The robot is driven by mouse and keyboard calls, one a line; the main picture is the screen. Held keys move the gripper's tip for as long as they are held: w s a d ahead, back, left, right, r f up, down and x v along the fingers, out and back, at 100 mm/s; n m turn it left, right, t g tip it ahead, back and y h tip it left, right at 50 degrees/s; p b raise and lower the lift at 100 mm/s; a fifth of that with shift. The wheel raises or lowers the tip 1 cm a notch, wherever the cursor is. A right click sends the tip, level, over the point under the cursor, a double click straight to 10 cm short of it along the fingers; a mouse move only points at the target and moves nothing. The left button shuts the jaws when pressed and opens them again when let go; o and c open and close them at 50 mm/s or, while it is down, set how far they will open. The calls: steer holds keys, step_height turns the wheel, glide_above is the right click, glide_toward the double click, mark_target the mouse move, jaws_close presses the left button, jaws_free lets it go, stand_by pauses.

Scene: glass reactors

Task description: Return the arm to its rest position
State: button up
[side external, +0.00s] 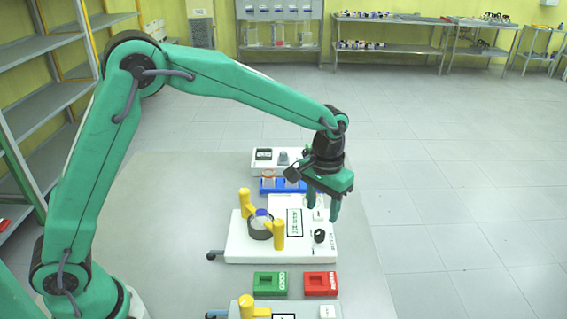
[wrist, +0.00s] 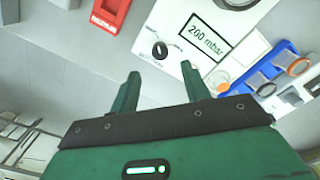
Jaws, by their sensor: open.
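My green arm reaches over the table from the left. My gripper (side external: 322,211) points down above the right part of a white device (side external: 238,246), with its fingers apart and nothing between them. In the wrist view my gripper (wrist: 160,71) also shows two separate, empty fingers. The device there has a black knob (wrist: 160,50) and a display (wrist: 206,36) reading 200 mbar. In the side view it carries two yellow posts (side external: 279,235) and a dark ring (side external: 259,231) with a blue-topped item inside.
A green block (side external: 270,291) and a red block (side external: 321,291) lie in front of the device. Behind it stands a blue rack (side external: 268,188) with glassware, then another white device (side external: 262,163). A further device with a yellow post sits at the front edge. The table's left part (side external: 165,200) is clear.

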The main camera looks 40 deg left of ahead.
steer(key=shift+r, duration=0.2)
steer(key=shift+s+a+r, duration=0.2)
steer(key=shift+a+r, duration=0.05)
steer(key=shift+r, duration=0.1)
steer(key=s+a+r+t, duration=0.3)
steer(key=s+a+r, duration=0.6)
steer(key=s+r, duration=0.15)
steer(key=s+a+r+t, duration=0.1)
steer(key=s+a, duration=0.4)
steer(key=s, duration=0.9)
steer(key=shift+a+t, duration=0.3)
steer(key=shift+t, duration=0.5)
steer(key=shift+r, duration=0.1)
